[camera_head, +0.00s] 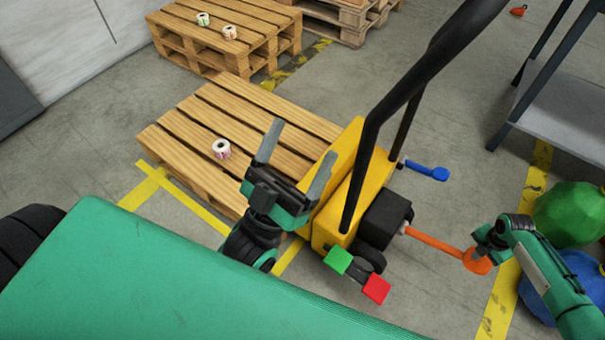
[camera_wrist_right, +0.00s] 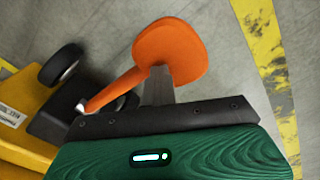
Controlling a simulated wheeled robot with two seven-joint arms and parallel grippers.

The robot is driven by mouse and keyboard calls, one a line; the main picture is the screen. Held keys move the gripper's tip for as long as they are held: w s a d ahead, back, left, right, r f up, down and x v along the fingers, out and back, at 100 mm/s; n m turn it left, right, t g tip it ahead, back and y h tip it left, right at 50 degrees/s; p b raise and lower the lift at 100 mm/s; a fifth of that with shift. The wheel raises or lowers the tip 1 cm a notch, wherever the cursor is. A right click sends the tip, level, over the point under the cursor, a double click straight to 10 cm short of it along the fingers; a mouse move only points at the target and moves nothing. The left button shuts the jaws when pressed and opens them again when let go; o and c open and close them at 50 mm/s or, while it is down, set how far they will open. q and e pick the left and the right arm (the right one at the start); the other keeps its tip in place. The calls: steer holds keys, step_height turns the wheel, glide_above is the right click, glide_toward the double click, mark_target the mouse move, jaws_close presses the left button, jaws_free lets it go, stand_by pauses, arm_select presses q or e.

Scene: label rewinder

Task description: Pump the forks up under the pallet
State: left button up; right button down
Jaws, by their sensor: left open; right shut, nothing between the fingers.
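The yellow pallet truck (camera_head: 372,190) stands at the near end of a wooden pallet (camera_head: 190,135); its forks are hidden, and I cannot tell their height. An orange pump lever (camera_head: 432,240) sticks out to the right from its black base and ends in a flat pad (camera_head: 477,264), also in the right wrist view (camera_wrist_right: 170,50). My right gripper (camera_head: 483,248) is shut and empty, its tip at the pad; I cannot tell whether it touches. My left gripper (camera_head: 293,162) is open and empty in front of the yellow body. A green pedal (camera_head: 338,260) and red pedal (camera_head: 376,289) sit low on the truck.
A blue lever (camera_head: 427,171) juts from the truck's far side. A label roll (camera_head: 221,148) lies on the pallet. Another pallet (camera_head: 240,50) stands behind. Floor between rack and truck is clear.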

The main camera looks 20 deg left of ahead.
step_height(320, 180, up, 2)
steer(key=shift+d+r+p, duration=0.15)
steer(key=shift+r+p, duration=0.1)
steer(key=shift+p, duration=0.6)
step_height(320, 180, up, 2)
steer(key=shift+w+r+p, duration=0.1)
steer(key=shift+p, duration=0.8)
arm_select(q)
steer(key=d+f+g, duration=0.2)
steer(key=f+g, duration=0.3)
steer(key=f, duration=0.3)
steer(key=d+f+g+y, duration=0.1)
steer(key=d+f+g, duration=0.2)
steer(key=f+g, duration=0.2)
step_height(320, 180, down, 3)
steer(key=shift+s+f+g, duration=0.1)
steer(key=shift+s+g, duration=0.2)
steer(key=shift+g, duration=0.1)
arm_select(e)
steer(key=shift+r+p, duration=0.3)
arm_select(q)
steer(key=s+a+f+g+y+p, duration=0.3)
steer(key=s+a+g+y+p, duration=0.1)
steer(key=a+g, duration=0.5)
steer(key=shift+s+f+y+p, duration=0.3)
steer(key=shift+s+f+p, duration=0.05)
steer(key=shift+s+p, duration=0.45)
arm_select(e)
step_height(320, 180, up, 6)
steer(key=shift+r, duration=0.15)
